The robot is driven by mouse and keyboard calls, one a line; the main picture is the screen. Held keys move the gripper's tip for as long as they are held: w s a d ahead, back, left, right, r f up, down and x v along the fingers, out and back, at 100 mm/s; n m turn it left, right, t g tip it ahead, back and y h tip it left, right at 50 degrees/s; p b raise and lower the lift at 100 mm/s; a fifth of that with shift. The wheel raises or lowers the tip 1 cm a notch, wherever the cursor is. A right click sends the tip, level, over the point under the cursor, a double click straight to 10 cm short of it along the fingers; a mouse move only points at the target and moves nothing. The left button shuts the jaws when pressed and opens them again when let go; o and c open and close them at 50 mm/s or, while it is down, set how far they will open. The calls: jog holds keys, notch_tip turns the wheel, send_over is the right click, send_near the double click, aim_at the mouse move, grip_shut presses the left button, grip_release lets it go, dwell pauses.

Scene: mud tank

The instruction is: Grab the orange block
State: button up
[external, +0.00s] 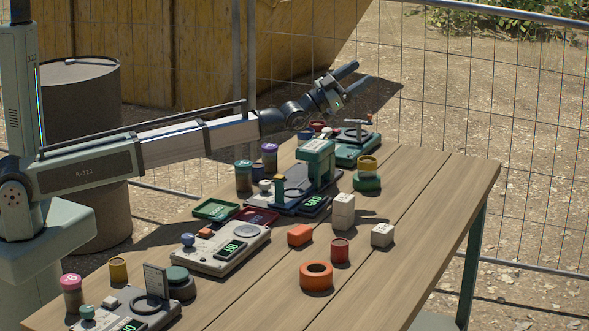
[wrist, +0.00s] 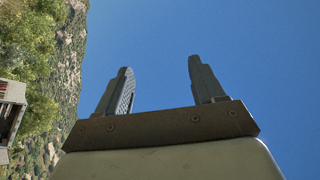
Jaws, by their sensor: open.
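The orange block (external: 300,235) lies on the wooden table, near the middle, in the external view. My gripper (external: 351,77) is raised above the far end of the table, pointing up and to the right, well away from the block. In the wrist view my gripper (wrist: 160,85) shows two fingers spread apart with only sky between them. It is open and empty. The block is not in the wrist view.
An orange ring (external: 316,288), a red cylinder (external: 340,251), and white blocks (external: 343,211) (external: 382,235) stand near the orange block. A grey device (external: 228,247) stands to its left. The table's right side (external: 440,190) is clear.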

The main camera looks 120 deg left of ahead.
jog(key=w+d+r+m+t+h, duration=0.2)
jog(key=w+d+r+m+h, duration=0.2)
jog(key=w+d, duration=0.6)
jog(key=w+d+r+m+t+h, duration=0.35)
jog(key=w+d, duration=0.35)
jog(key=d, duration=0.8)
jog(key=n+g+h, duration=0.9)
jog(key=n+g, duration=1)
jog(key=g, duration=0.4)
send_over(300, 229)
notch_tip(300, 229, down, 23)
jog(key=f, duration=0.8)
jog(key=shift+w+a+f, duration=0.1)
jog(key=shift+w, duration=0.2)
jog(key=shift+s+d+f, duration=0.1)
jog(key=shift+s+f, duration=0.05)
jog(key=shift+f, duration=1.2)
jog(key=shift+s+d+f, duration=0.1)
jog(key=shift+f, duration=1.2)
jog(key=c, duration=1.1)
